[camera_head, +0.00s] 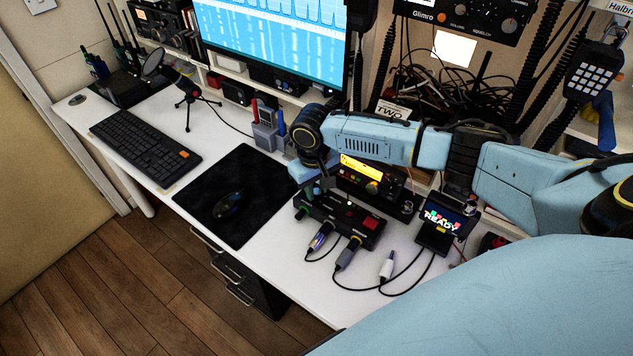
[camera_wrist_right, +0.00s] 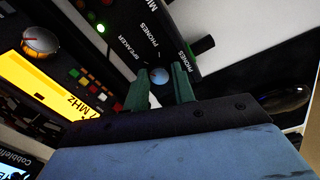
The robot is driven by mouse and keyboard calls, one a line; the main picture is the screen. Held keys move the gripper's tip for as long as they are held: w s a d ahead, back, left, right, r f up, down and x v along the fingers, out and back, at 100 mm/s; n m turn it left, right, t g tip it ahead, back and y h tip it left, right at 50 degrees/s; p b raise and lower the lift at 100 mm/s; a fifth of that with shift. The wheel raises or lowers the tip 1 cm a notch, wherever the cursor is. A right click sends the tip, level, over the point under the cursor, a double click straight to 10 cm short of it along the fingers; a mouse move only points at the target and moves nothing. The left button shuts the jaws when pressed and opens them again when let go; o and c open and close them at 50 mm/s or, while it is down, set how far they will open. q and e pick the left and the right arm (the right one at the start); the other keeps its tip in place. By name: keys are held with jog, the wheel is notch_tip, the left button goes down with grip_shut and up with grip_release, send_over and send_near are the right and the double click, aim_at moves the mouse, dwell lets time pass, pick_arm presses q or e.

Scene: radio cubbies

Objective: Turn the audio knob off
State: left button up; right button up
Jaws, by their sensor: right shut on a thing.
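A black control box (camera_head: 345,226) with a red button stands on the white desk in the head view. In the right wrist view its panel carries the printed words SPEAKER, PHONES and MIC. My right gripper (camera_wrist_right: 161,72) has its green fingers on either side of a small round blue-grey knob (camera_wrist_right: 158,75), shut on it, below the SPEAKER and PHONES lettering. The knob's lower part is hidden behind the gripper, and its pointer cannot be read. In the head view the right gripper (camera_head: 311,188) reaches down to the box's left end. My left gripper is not in view.
A radio with a yellow display (camera_head: 362,170) stands behind the box. Cables and plugs (camera_head: 347,256) lie in front. A black mouse mat (camera_head: 250,180) and a keyboard (camera_head: 145,152) are to the left.

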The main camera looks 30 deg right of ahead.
jog(key=n+p, duration=0.2)
jog(key=p, duration=0.1)
jog(key=shift+r, duration=0.3)
jog(key=shift+n+p, duration=0.55)
jog(key=shift+n, duration=0.05)
jog(key=n+p, duration=0.2)
jog(key=n, duration=0.1)
jog(key=shift+f+n, duration=0.15)
jog(key=shift+n, duration=0.15)
pick_arm(q)
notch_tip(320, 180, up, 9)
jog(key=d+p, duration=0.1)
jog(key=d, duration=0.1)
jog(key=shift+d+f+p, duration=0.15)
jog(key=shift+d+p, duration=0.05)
jog(key=shift+p, duration=0.15)
pick_arm(e)
jog(key=shift+f+n, duration=0.1)
jog(key=shift+n, duration=1.8)
jog(key=shift+t, duration=0.3)
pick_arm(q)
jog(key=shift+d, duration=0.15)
pick_arm(e)
jog(key=o, duration=1)
